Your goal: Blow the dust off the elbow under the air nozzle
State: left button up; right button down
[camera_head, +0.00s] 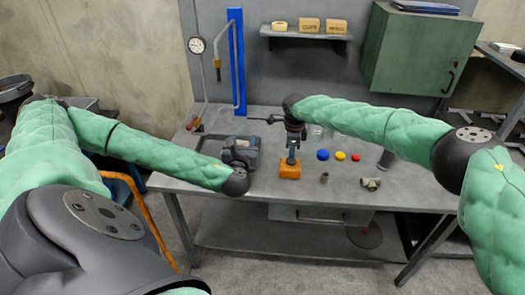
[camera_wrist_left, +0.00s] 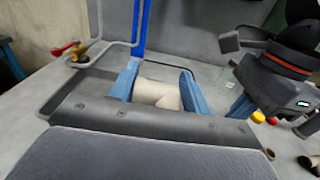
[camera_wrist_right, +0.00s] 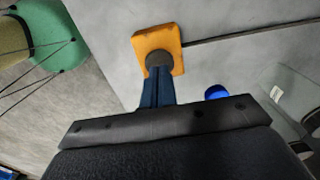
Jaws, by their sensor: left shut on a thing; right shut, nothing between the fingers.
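My left gripper (camera_head: 240,150) is over the left part of the bench. In the left wrist view its blue fingers (camera_wrist_left: 160,88) are shut on a pale elbow (camera_wrist_left: 158,94), which lies between them above a grey tray (camera_wrist_left: 60,98). In the head view the elbow cannot be made out. The air nozzle (camera_head: 217,73) hangs from a bent pipe on a blue post (camera_head: 237,60), behind and left of my left gripper. My right gripper (camera_wrist_right: 158,75) is shut and empty, its tips at the dark button (camera_wrist_right: 158,60) on an orange block (camera_wrist_right: 172,42); contact is unclear.
Blue (camera_head: 322,155), yellow (camera_head: 340,156) and red (camera_head: 355,157) caps and grey fittings (camera_head: 370,184) lie right of the orange block. A red-handled valve (camera_wrist_left: 72,50) and gauge (camera_head: 197,45) are at the left. A green cabinet (camera_head: 418,50) hangs at the back right.

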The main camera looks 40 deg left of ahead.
pick_arm(q)
jog(key=s+a+r+m+t, duration=0.1)
jog(key=s+a+r+t, duration=0.1)
jog(key=s+a+r, duration=0.45)
jog(key=f+x, duration=0.1)
jog(key=x, duration=1.3)
jog(key=shift+w+a+r+h, duration=0.2)
jog(key=shift+w+a+h, duration=0.1)
jog(key=shift+a, duration=0.25)
pick_arm(e)
jog(key=shift+f, duration=1.2)
dwell(2.2)
